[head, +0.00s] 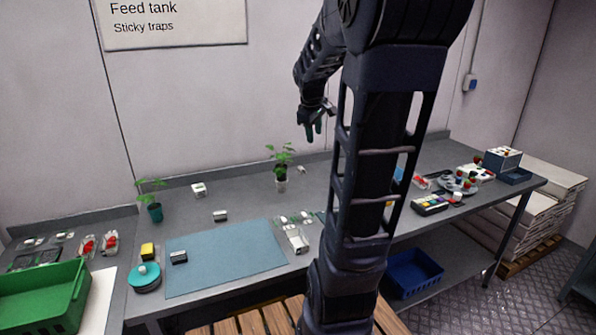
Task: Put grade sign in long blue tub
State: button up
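My gripper (311,128) hangs above the back of the bench, fingers pointing down. It is too small and dark to tell whether it is open or shut. I cannot single out the grade sign for sure. Small dark-and-white blocks lie on the bench: one behind the blue mat (220,215) and one on the mat's left part (178,257). A white block (198,190) stands further back. A blue tub (413,272) sits on the shelf under the bench, partly hidden by my arm. Which one is the long tub is unclear.
The blue mat (225,262) lies at the front. Potted seedlings (155,212) (281,184) stand behind it. A green crate (40,300) is at lower left, a teal round device (144,279) beside the mat. Strawberry items and a colour chart (430,204) crowd the right. My arm hides the middle.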

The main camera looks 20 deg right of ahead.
jog(key=s+a+f+m+y, duration=0.1)
jog(key=s+a+m, duration=0.2)
jog(key=s+a, duration=0.4)
jog(key=s+a+f+m+t+y, duration=0.1)
jog(key=s+a+m, duration=0.2)
jog(key=s+a, duration=0.4)
jog(key=s, duration=0.5)
jog(key=shift+s+f+m+y, duration=0.2)
jog(key=shift+f+m+y, duration=0.1)
jog(key=shift+f, duration=0.1)
